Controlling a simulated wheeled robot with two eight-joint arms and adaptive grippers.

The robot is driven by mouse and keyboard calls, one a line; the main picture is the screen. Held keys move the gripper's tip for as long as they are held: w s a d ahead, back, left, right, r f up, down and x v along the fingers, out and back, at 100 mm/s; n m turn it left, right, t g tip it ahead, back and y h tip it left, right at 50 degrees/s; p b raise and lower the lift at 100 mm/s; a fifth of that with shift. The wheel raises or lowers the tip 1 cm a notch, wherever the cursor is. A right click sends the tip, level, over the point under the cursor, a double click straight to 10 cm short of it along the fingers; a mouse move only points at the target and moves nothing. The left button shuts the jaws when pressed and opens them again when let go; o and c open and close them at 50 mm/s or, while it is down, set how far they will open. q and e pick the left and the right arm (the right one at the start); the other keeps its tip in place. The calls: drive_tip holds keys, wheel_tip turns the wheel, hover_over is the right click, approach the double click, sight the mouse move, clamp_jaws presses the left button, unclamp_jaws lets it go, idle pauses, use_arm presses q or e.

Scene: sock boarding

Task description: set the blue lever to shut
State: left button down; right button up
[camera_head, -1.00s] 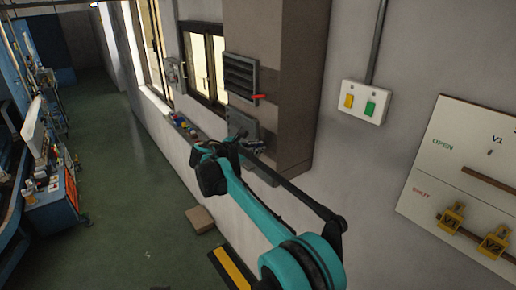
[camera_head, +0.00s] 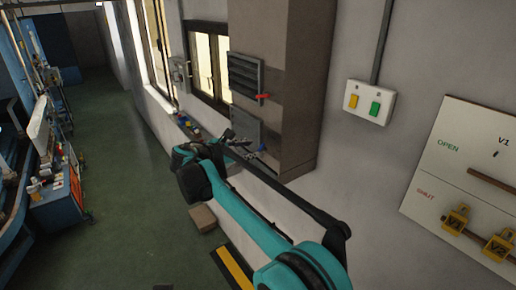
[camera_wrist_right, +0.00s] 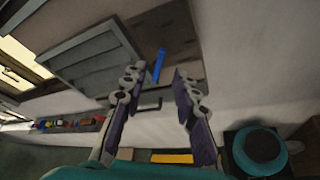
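The blue lever (camera_wrist_right: 158,66) shows in the right wrist view as a slim blue bar on the brown cabinet panel, beside a grey louvred cover. It lies just beyond and between the fingertips of my right gripper (camera_wrist_right: 157,84), apart from both as far as I can tell. The right gripper's two fingers are spread and nothing is between them. My left gripper is in neither view.
A red lever (camera_head: 263,96) sits beside the louvred vent (camera_head: 245,75). A switch box (camera_head: 369,102) and a white OPEN/SHUT board (camera_head: 460,165) with yellow V1 and V2 tags in the lower row are on the right wall. A brown box (camera_head: 203,219) lies on the floor.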

drive_tip(key=shift+v, duration=2.3)
drive_tip(key=m+h+b, duration=0.1)
drive_tip(key=m+h, duration=0.1)
drive_tip(key=h, duration=0.3)
approach(261, 147)
drive_tip(key=w+x, duration=0.1)
drive_tip(key=x, duration=0.2)
drive_tip(key=d, duration=0.2)
drive_tip(key=d+p, duration=0.1)
drive_tip(key=shift+w+r+g, duration=0.25)
drive_tip(key=shift+w+g, duration=0.15)
drive_tip(key=x, duration=0.2)
drive_tip(key=p+x, duration=0.1)
drive_tip(key=x, duration=0.1)
drive_tip(key=shift+w+a+f, duration=0.1)
drive_tip(key=shift+w+f, duration=0.05)
drive_tip(key=shift+w, duration=0.15)
drive_tip(key=shift+s, duration=0.1)
